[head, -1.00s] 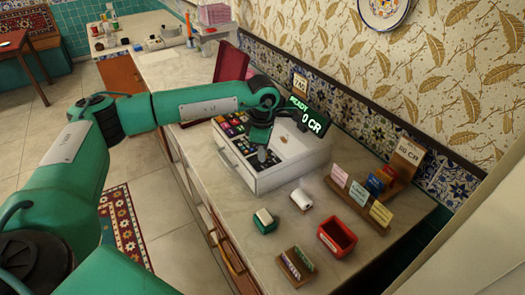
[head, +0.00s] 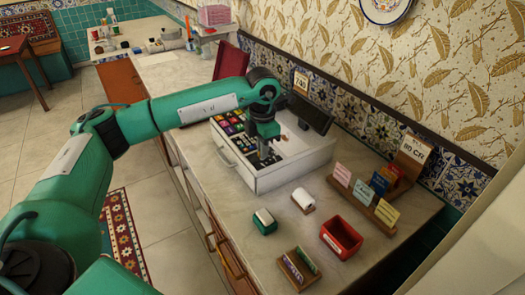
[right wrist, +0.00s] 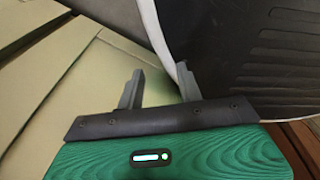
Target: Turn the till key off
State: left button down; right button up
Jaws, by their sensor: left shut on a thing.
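The white till (head: 292,172) stands on the counter, with a panel of coloured keys (head: 232,125) on its top. Its display (head: 310,114), at the back, is dark. My left gripper (head: 264,157) points down at the till's top, right of the coloured keys, and is shut on the till key. The key itself is too small and too covered by the fingers to make out, so its angle cannot be told. My right gripper (right wrist: 160,88) shows only in the right wrist view, with its fingers apart and nothing between them.
On the counter in front of the till are a paper roll (head: 303,199), a green box (head: 264,221), a red tray (head: 341,238), a small card holder (head: 298,268) and a wooden card rack (head: 362,200). A dark ribbed surface (right wrist: 255,55) lies close to my right gripper.

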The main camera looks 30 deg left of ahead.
pick_arm(q)
jog(key=shift+n, duration=0.5)
pick_arm(e)
jog(key=shift+w, duration=0.45)
pick_arm(q)
jog(key=c, duration=1.6)
grip_release()
jog(key=shift+o, duration=0.2)
pick_arm(e)
jog(key=shift+s, duration=0.1)
